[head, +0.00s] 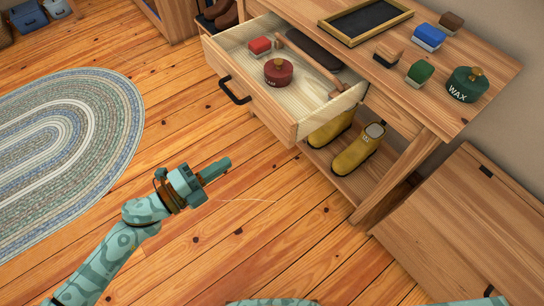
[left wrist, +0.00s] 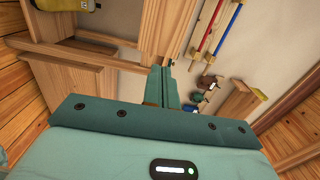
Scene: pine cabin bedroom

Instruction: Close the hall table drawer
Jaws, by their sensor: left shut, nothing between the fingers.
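The hall table (head: 480,60) is wooden and stands at the upper right of the head view. Its drawer (head: 262,108) is pulled well out, with a dark handle (head: 235,91) on its front. Inside lie a red wax tin (head: 278,72), a red block-like brush (head: 260,45), a dark flat item (head: 313,48) and a wooden-handled tool (head: 318,70). My left gripper (head: 222,168) is shut and empty, over the floor in front of the drawer and apart from it. It also shows in the left wrist view (left wrist: 165,86). My right gripper is not clearly visible.
A green wax tin (head: 466,84), several brushes and a black-bottomed tray (head: 365,20) are on the tabletop. Yellow boots (head: 358,148) stand on the lower shelf. A wooden chest (head: 465,225) stands at the lower right. A braided rug (head: 70,150) lies left; the floor between is clear.

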